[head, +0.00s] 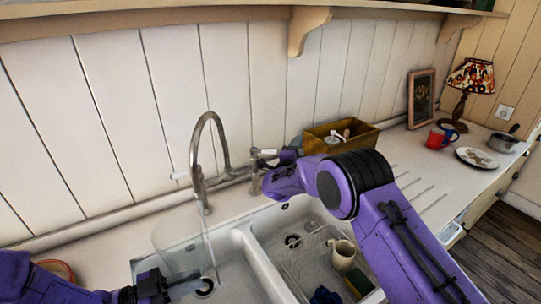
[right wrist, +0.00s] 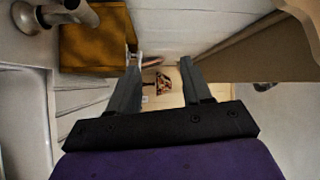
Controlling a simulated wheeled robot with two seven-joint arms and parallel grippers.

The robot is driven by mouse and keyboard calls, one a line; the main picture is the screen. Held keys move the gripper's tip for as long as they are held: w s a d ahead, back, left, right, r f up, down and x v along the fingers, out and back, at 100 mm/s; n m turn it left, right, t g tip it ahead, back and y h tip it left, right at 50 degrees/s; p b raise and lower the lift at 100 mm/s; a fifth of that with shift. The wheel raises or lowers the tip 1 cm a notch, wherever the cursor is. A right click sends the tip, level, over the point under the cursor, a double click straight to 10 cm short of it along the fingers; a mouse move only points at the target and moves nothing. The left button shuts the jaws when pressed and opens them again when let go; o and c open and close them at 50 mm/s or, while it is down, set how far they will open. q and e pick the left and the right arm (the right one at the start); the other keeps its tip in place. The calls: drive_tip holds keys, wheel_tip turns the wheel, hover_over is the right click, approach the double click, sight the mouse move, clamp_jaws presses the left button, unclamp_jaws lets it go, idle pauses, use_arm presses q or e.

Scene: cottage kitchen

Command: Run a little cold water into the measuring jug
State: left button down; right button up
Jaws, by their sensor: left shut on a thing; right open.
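The clear measuring jug (head: 176,240) is upright over the left sink basin in the head view. My left gripper (head: 176,283) is shut on its lower part. The gooseneck tap (head: 196,160) arches above it, and a thin pale stream of water (head: 211,246) falls from the spout along the jug's right side. I cannot tell whether it lands inside, or whether the jug holds water. The tap has a white-ended lever (head: 181,175) at left and another (head: 268,152) at right. My right gripper (head: 281,157) is beside the right lever; the right wrist view shows it open and empty (right wrist: 160,75).
The right basin (head: 258,252) holds a cream mug (head: 342,254), a rack and a sponge. A wooden box (head: 340,137) stands behind my right arm. Farther right are a red mug (head: 437,138), a plate (head: 477,158), a saucepan (head: 503,143) and a lamp (head: 469,78).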

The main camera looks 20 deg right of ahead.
drive_tip(key=d+r+n+t+y, duration=0.2)
drive_tip(key=d+n+t+y, duration=0.1)
drive_tip(key=d+n+t, duration=0.15)
drive_tip(key=n+g+y, duration=0.2)
drive_tip(key=n+y, duration=0.8)
drive_tip(key=y, duration=0.8)
approach(274, 151)
drive_tip(key=shift+d+f+x, duration=0.15)
drive_tip(key=shift+x, duration=2.45)
drive_tip(key=shift+d+f+x, duration=0.1)
drive_tip(key=shift+f+x, duration=0.05)
drive_tip(key=shift+x, duration=2.4)
drive_tip(key=shift+w, duration=0.15)
clamp_jaws()
